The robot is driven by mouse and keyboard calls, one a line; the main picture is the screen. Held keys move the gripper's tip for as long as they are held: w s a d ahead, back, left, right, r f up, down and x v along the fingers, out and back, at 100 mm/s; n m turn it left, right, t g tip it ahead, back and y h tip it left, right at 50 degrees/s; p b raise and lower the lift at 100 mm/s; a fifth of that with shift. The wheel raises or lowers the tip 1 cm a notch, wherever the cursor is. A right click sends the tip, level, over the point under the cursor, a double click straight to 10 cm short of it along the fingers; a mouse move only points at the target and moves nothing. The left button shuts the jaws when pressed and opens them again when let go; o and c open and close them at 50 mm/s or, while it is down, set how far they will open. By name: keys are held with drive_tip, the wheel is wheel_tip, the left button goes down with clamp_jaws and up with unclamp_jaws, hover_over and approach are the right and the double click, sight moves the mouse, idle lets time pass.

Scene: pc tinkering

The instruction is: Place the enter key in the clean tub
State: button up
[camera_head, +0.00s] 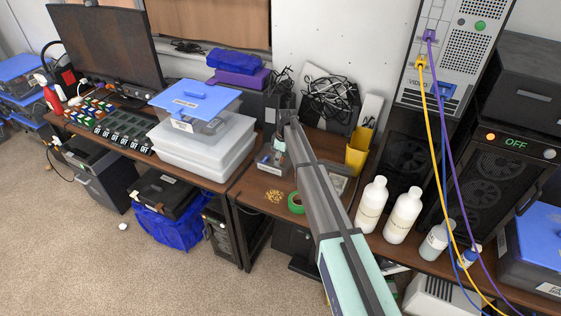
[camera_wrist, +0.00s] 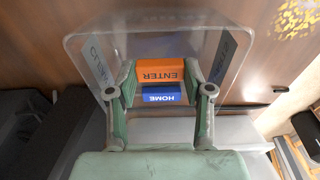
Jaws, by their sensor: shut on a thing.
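The orange ENTER key (camera_wrist: 160,66) is between the two green fingers of my gripper (camera_wrist: 160,76) in the wrist view, and the fingers are shut on it. A blue HOME key (camera_wrist: 161,95) shows just below the ENTER key. In the head view, my gripper (camera_head: 280,140) is over a small clear tub (camera_head: 272,160) on the desk, and the key is not discernible.
A green tape roll (camera_head: 296,203) and a pile of small yellowish pieces (camera_head: 274,196) lie in front of the tub. White bottles (camera_head: 403,215) stand to the right. Stacked clear boxes (camera_head: 205,145) stand left.

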drive_tip(key=shift+f, duration=1.3)
drive_tip(key=shift+f, duration=0.1)
drive_tip(key=shift+f, duration=0.1)
drive_tip(key=o, duration=0.7)
drive_tip(key=shift+o, duration=0.2)
wheel_tip(320, 180, up, 12)
drive_tip(key=d+b, duration=0.1)
drive_tip(key=b, duration=0.3)
drive_tip(key=shift+s+d+r, duration=0.2)
drive_tip(key=shift+s, duration=0.05)
